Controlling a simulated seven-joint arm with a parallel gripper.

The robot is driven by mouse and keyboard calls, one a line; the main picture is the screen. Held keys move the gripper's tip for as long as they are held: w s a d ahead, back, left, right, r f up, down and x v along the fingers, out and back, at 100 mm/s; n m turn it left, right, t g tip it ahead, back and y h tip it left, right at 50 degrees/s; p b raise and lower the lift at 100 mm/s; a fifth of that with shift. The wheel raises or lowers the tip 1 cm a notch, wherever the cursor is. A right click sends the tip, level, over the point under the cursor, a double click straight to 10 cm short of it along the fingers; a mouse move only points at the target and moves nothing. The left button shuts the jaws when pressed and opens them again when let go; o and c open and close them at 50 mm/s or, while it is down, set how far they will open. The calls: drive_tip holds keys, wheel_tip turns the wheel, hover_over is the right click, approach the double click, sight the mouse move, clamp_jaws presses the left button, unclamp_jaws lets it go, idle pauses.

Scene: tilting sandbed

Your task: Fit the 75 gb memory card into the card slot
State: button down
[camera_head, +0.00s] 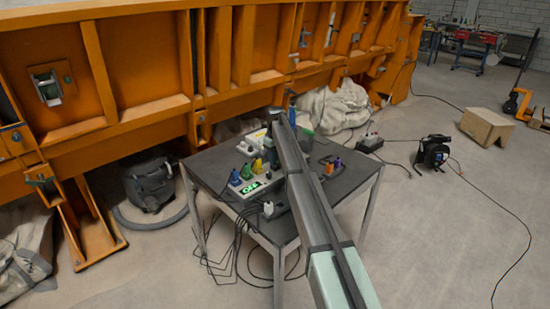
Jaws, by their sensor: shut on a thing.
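My long arm crosses the picture from the lower right and ends over the dark table (212,172). My gripper's fingers cannot be made out; the arm seems to hide them.
Right of my arm, orange and purple pieces (333,166) stand on the table. A small white piece (268,208) is near the front edge. Black cables (232,238) hang below the table. An orange steel structure (140,80) stands behind. The table's left corner is bare.

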drive_tip(key=shift+f, duration=0.45)
drive_tip(key=shift+c, duration=1.6)
unclamp_jaws()
drive_tip(key=shift+r, duration=0.15)
drive_tip(key=shift+r, duration=3.9)
